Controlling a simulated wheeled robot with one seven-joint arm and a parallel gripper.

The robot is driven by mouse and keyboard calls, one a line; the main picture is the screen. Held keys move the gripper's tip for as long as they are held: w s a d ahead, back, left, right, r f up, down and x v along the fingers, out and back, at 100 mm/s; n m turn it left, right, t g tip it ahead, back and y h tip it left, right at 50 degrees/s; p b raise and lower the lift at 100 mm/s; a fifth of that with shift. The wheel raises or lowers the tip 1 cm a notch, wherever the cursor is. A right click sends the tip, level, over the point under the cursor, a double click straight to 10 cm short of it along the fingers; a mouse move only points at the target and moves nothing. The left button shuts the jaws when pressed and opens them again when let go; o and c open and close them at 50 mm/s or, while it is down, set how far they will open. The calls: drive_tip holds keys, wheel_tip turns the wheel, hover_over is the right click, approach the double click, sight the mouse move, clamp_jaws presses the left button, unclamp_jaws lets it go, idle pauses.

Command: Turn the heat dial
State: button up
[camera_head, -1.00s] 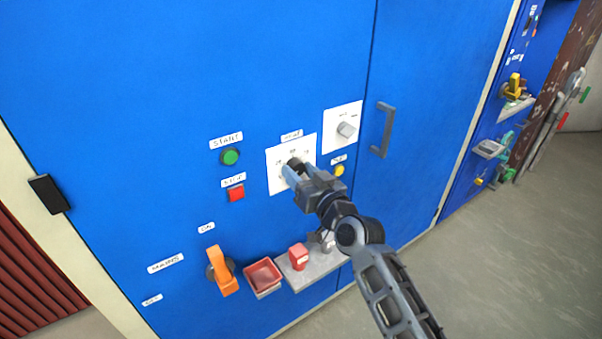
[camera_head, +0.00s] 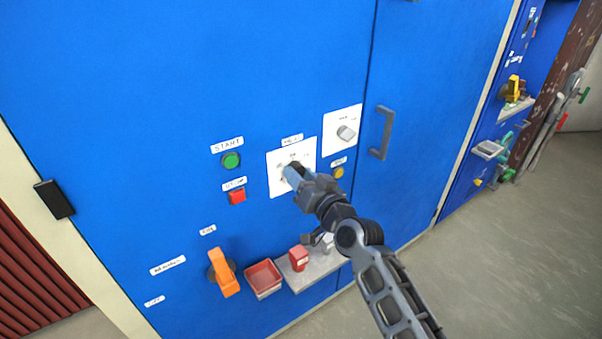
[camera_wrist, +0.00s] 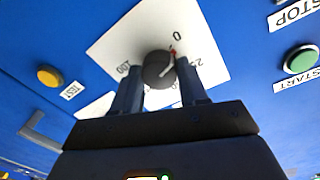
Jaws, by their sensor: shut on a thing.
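The heat dial (camera_wrist: 157,68) is a dark round knob with a light pointer line, on a white scale plate (camera_wrist: 115,40) with numbers around it. In the wrist view its pointer lies near a small red mark by the 0. My gripper (camera_wrist: 158,85) has one finger on each side of the knob and is shut on it. In the head view my gripper (camera_head: 299,177) reaches the white heat plate (camera_head: 277,184) from the lower right and covers much of the dial.
A green START button (camera_head: 231,160) and a red STOP button (camera_head: 237,196) sit left of the plate. A second dial (camera_head: 346,132) and a yellow button (camera_head: 337,172) are to its right. An orange handle (camera_head: 226,275), red tray (camera_head: 263,277) and grey shelf (camera_head: 318,268) are below.

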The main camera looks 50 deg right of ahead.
drive_tip(key=shift+m+y+p, duration=0.3)
drive_tip(key=shift+m+p, duration=1.4)
drive_tip(key=shift+m, duration=2.7)
drive_tip(key=o, duration=1.1)
drive_tip(key=shift+c, duration=0.2)
drive_tip(key=b+v, duration=0.1)
drive_tip(key=v, duration=0.6)
drive_tip(key=shift+s+r, duration=0.2)
drive_tip(key=shift+s, duration=0.2)
